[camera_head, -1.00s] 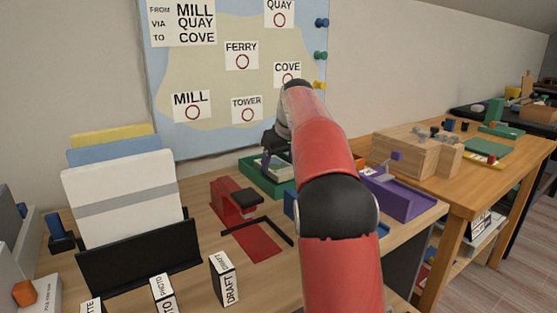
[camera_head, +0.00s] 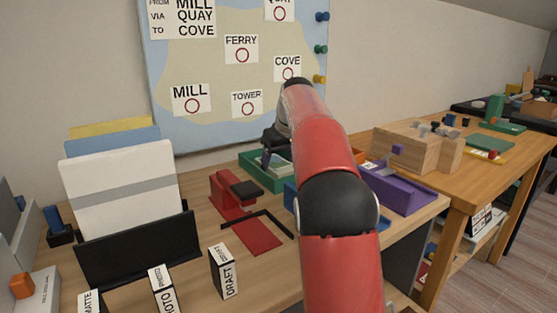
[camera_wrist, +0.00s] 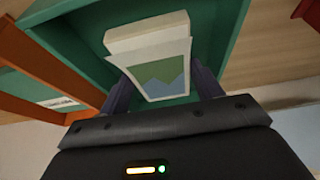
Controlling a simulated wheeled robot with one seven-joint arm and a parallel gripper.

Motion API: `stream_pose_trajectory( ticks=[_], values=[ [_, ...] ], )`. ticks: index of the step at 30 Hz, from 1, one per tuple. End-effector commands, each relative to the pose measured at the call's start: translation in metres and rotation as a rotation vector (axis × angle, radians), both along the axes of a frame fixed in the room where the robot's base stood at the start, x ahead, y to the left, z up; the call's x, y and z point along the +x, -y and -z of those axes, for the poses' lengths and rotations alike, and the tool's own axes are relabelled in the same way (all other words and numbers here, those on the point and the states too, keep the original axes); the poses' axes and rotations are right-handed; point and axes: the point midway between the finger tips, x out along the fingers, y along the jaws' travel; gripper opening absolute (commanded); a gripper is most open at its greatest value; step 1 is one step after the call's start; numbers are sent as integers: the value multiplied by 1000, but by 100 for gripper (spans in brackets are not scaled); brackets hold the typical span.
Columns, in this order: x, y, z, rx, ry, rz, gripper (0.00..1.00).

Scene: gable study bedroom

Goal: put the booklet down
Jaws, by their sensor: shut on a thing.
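The booklet (camera_wrist: 165,72), pale with a green and blue picture on its face, sits between the two dark fingers of my gripper (camera_wrist: 164,88) in the wrist view. My gripper is shut on it. In the wrist view the booklet lies over the inside of the green tray (camera_wrist: 218,40). A cream block or stack (camera_wrist: 146,36) shows just beyond it. I cannot tell whether the booklet touches the tray floor.
A red stapler-like device (camera_head: 232,195) and a black-framed red mat (camera_head: 257,234) stand left of the tray. A purple tray (camera_head: 398,190) and wooden block (camera_head: 408,152) are to the right. A map board (camera_head: 235,70) stands behind.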

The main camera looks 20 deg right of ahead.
Motion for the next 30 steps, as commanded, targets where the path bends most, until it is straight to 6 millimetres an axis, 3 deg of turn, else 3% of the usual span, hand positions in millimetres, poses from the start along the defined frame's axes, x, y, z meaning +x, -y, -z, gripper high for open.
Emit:
stream_pose_trajectory(
  ticks=[5, 6, 12, 20, 30],
  values=[
    [0, 0, 4, 0, 0, 0, 37],
    [0, 0, 4, 0, 0, 0, 66],
    [0, 0, 4, 0, 0, 0, 90],
    [-1, 0, 2, 0, 0, 0, 90],
    [-19, 4, -46, -1, 2, 0, 90]
  ],
)
